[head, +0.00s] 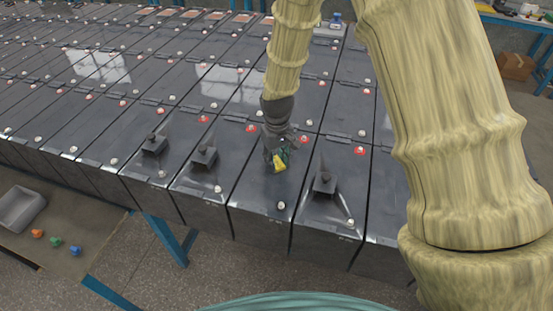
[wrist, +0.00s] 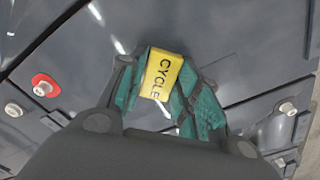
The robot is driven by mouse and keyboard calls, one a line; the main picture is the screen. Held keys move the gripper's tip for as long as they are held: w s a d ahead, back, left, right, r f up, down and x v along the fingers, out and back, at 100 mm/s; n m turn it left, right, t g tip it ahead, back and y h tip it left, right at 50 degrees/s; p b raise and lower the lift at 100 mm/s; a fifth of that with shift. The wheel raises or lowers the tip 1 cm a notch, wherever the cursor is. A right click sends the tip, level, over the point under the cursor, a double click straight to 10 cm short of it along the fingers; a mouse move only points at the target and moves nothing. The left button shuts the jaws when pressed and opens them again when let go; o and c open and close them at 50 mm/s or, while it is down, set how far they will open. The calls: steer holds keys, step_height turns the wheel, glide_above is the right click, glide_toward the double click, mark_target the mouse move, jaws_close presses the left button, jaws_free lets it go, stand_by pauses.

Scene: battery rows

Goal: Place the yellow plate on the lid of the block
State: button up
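The yellow plate (wrist: 161,75), marked "CYCLE", sits between the green-padded fingers of my gripper (wrist: 165,95) in the wrist view. It also shows in the head view (head: 279,163) as a small yellow piece at the fingertips. My gripper (head: 275,158) is shut on it, over the dark lid of a block (head: 262,186) in the front row. The lid lies close under the plate; I cannot tell whether they touch. The plate's lower end is partly hidden by the fingers in the head view.
Neighbouring lids carry dark raised fittings, at left (head: 204,156), further left (head: 154,145) and at right (head: 324,184). Red-ringed terminals (head: 251,128) and white caps (head: 281,205) dot the lids. A grey bin (head: 21,208) and coloured pieces (head: 56,241) lie on a lower surface at left.

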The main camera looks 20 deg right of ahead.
mark_target(277, 162)
steer(key=shift+o, duration=1.1)
steer(key=shift+r, duration=0.1)
steer(key=shift+w+r, duration=0.15)
steer(key=shift+r, duration=0.2)
step_height(277, 162, up, 12)
steer(key=b, duration=0.4)
steer(key=shift+f, duration=0.25)
